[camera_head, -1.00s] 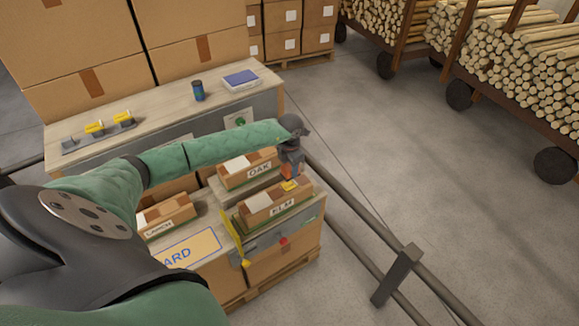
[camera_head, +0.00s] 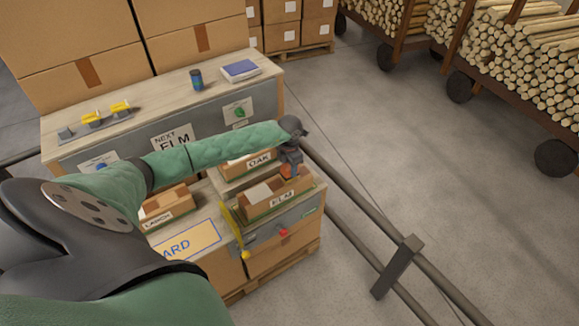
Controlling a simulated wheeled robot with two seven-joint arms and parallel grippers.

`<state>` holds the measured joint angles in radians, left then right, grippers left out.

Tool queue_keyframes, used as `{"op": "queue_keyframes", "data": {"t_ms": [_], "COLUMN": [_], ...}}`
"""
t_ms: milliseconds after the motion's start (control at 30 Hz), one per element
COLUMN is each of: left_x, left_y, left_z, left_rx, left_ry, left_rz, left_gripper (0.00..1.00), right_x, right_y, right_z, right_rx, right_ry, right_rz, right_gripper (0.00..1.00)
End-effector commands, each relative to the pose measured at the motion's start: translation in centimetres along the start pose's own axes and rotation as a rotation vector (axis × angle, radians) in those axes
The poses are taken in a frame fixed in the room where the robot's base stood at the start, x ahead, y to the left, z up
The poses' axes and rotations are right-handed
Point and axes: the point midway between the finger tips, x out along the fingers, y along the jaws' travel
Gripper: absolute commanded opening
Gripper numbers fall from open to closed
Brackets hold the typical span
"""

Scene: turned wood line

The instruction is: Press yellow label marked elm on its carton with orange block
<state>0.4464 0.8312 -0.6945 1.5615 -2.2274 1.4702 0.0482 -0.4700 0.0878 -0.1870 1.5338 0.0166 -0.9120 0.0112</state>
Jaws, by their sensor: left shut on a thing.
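The carton marked ELM (camera_head: 283,198) sits at the right front of the near bench, with brown blocks and a pale patch on top. My left gripper (camera_head: 290,165) is over the far right end of this carton, shut on the orange block (camera_head: 286,171). The block's lower end is at the carton top; I cannot tell whether it touches. The yellow label is hidden now, around where the block and gripper are. My right gripper is not in view.
The OAK carton (camera_head: 259,161) stands just behind, and the LARCH carton (camera_head: 168,212) is to the left. A yellow lever (camera_head: 236,232) and red knob (camera_head: 283,233) are at the bench front. The back counter holds yellow pieces (camera_head: 121,107), a dark can (camera_head: 196,79) and a blue-topped box (camera_head: 240,70).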

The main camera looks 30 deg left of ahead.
Motion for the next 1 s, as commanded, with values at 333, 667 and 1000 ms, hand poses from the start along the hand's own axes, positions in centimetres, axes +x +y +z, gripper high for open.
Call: {"op": "queue_keyframes", "data": {"t_ms": [333,667,1000], "left_x": [-0.01,0.23,0.56], "left_y": [0.0,0.01,0.01], "left_z": [0.0,0.0,-0.01], "left_rx": [0.0,0.0,0.0], "left_ry": [0.0,0.0,0.0], "left_rz": [0.0,0.0,0.0], "left_gripper": [0.23,0.23,0.23], "right_x": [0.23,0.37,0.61], "right_y": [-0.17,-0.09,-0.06], "right_z": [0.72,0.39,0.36], "right_rx": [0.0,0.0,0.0], "right_ry": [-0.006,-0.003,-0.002], "right_rz": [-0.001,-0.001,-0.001], "right_gripper": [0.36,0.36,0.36]}}
